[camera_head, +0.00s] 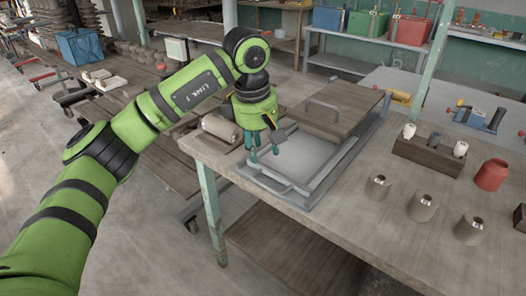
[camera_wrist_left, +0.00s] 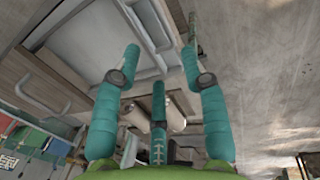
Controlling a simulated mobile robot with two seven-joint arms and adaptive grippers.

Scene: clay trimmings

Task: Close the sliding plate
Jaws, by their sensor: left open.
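The sliding plate (camera_head: 345,100) is a brown wooden board with a metal bar handle (camera_head: 322,107). It covers the far part of a grey metal frame (camera_head: 333,175) on the bench; the near part is uncovered and shows a pale flat surface. In the left wrist view the plate (camera_wrist_left: 22,82) and its handle (camera_wrist_left: 40,100) show at left. My left gripper (camera_head: 264,150) is open and empty, fingers down over the frame's near left side, short of the handle. Its teal fingers are spread in the left wrist view (camera_wrist_left: 160,52). Contact with the frame cannot be told. My right gripper is not in view.
A beige roll (camera_head: 221,127) lies left of the frame. Several grey cylinders, including one (camera_head: 423,204), stand on the bench (camera_head: 345,225) at right, with a red jar (camera_head: 491,174) and a wooden block (camera_head: 428,155) holding small bottles. The bench between frame and cylinders is clear.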

